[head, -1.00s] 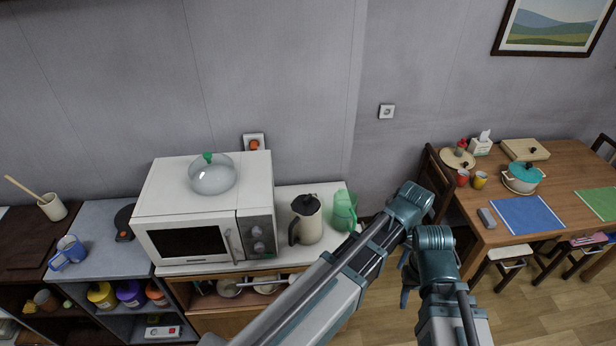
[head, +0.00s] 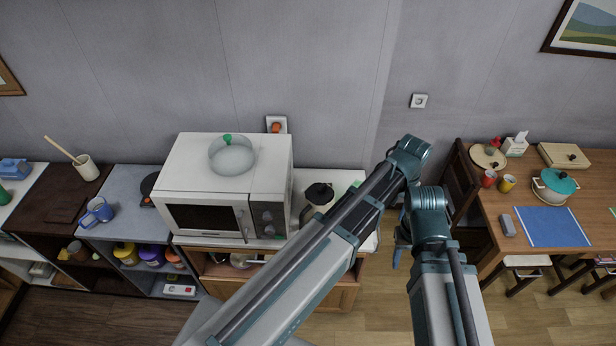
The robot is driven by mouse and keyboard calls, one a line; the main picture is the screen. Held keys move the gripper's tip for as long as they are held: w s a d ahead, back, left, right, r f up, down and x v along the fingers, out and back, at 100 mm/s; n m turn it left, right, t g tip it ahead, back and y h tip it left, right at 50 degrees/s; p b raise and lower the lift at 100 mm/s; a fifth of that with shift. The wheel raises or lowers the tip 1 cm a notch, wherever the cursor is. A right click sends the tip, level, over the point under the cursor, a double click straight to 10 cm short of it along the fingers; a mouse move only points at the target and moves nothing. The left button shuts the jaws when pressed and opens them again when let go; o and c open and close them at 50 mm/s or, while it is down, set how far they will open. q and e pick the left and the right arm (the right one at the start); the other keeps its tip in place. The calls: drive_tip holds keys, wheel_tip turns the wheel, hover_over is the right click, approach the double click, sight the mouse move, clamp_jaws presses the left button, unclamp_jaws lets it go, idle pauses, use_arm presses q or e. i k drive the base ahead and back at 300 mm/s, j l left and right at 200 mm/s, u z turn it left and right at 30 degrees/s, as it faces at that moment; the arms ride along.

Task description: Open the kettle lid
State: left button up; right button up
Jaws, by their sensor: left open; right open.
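The kettle (head: 319,194) has a cream body and a black lid with a knob. It stands on the counter just right of the microwave, and its lid is shut. My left arm hides the lower right of the kettle. My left gripper (head: 409,153) is at the far end of that arm, up and to the right of the kettle and apart from it. My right gripper (head: 428,210) is lower and further right, also well apart from the kettle. Both are open and appear empty, though their jaws are mostly hidden.
The white microwave (head: 225,185) with a clear, green-knobbed dome (head: 231,157) on top stands left of the kettle. A green jug (head: 357,184) is almost hidden behind my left arm. A chair (head: 459,185) and the dining table (head: 490,215) are at the right.

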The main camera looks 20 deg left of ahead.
sight(318, 194)
drive_tip(key=i+l+u, duration=0.5)
drive_tip(key=u, duration=0.25)
drive_tip(key=i+l+u, duration=0.15)
drive_tip(key=l+u, duration=0.2)
drive_tip(key=i+l+u, duration=0.15)
drive_tip(key=l+u, duration=0.6)
drive_tip(key=l, duration=0.15)
drive_tip(key=l+u, duration=0.35)
drive_tip(key=l, duration=0.15)
drive_tip(key=l+u, duration=0.4)
